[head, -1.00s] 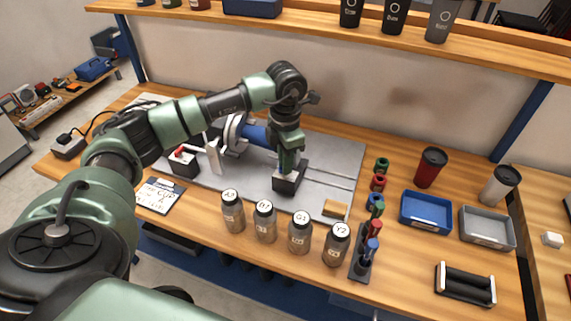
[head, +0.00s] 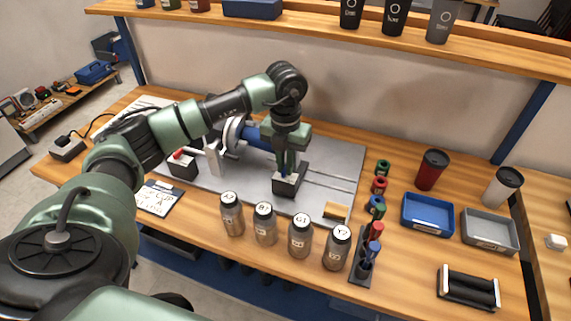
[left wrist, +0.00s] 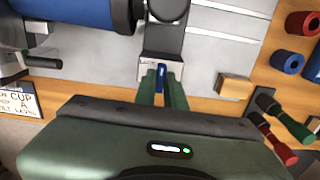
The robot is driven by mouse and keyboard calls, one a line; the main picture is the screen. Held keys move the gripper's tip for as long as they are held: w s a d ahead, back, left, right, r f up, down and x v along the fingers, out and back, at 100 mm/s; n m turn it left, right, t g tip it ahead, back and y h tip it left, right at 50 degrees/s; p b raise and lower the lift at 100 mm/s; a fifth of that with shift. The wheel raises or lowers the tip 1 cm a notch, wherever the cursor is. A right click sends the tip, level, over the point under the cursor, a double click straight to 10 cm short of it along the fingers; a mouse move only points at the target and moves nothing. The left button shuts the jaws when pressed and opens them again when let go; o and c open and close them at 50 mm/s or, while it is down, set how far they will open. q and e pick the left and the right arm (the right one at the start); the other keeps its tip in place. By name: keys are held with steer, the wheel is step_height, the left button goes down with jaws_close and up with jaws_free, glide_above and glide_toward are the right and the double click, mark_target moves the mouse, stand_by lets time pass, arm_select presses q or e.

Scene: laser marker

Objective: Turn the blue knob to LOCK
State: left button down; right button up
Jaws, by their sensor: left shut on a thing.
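The blue knob (left wrist: 160,77) is on the front of a dark block with a pale label plate (left wrist: 146,67), at the near edge of the grey base plate. In the left wrist view the knob stands between the two green fingers of my left gripper (left wrist: 162,90), which is shut on it. The small print on the plate is hard to read. In the head view my left gripper (head: 287,168) points down at the dark block (head: 290,184), and its fingers mostly hide the knob. My right gripper is not in view.
Several labelled bottles (head: 265,224) stand in front of the base plate (head: 330,165). A blue cylinder (left wrist: 70,14) of the machine lies close to the gripper. A small wooden block (head: 336,210) and a rack of coloured tools (head: 366,255) stand to the right.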

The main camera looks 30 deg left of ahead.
arm_select(q)
steer(key=shift+w+r+n, duration=0.1)
steer(key=shift+r+n, duration=0.05)
steer(key=shift+n, duration=0.15)
steer(key=c, duration=1.5)
jaws_free()
step_height(320, 180, up, 8)
steer(key=shift+f+b, duration=0.15)
steer(key=shift+b, duration=0.45)
step_height(320, 180, up, 7)
steer(key=p, duration=0.5)
